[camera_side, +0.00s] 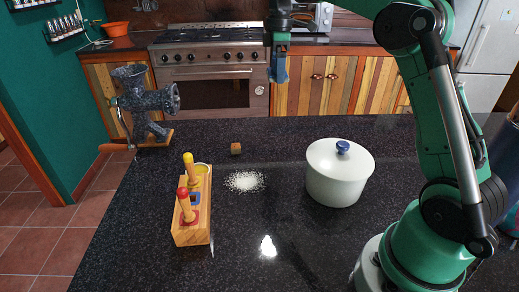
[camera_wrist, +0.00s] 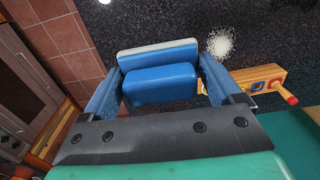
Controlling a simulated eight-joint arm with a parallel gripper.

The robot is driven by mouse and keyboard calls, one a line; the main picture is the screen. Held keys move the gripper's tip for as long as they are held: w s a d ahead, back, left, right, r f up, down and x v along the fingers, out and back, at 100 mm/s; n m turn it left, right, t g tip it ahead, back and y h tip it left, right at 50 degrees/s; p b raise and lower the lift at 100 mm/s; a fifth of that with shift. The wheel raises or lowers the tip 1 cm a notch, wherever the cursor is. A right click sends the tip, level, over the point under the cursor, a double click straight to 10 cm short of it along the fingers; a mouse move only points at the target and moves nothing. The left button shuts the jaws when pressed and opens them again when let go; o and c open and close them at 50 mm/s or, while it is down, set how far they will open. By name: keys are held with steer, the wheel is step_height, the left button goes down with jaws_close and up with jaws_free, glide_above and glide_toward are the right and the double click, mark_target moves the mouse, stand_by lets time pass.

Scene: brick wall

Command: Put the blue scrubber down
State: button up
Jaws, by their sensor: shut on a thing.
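The blue scrubber (camera_wrist: 162,84) is a blue block with a pale edge strip in the wrist view. My gripper (camera_wrist: 158,72) is shut on it, with one blue finger on each side. In the side view my gripper (camera_side: 279,66) is high above the far part of the counter, with the stove and cupboards behind it. The scrubber is hard to tell from the fingers there. It is held clear of the dark speckled counter (camera_side: 290,225).
White grains (camera_side: 245,181) lie mid-counter. A wooden block with red and yellow handles (camera_side: 192,225) stands left of them, and a small brown cube (camera_side: 236,148) behind. A lidded white pot (camera_side: 340,178) stands right; a grinder (camera_side: 147,98) stands far left. The front middle counter is clear.

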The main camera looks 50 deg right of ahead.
mark_target(278, 145)
steer(key=shift+s+d, duration=0.2)
steer(key=shift+d, duration=0.2)
step_height(278, 145, down, 19)
steer(key=shift+f, duration=0.2)
steer(key=shift+f, duration=0.15)
steer(key=o, duration=1.2)
steer(key=shift+o, duration=0.2)
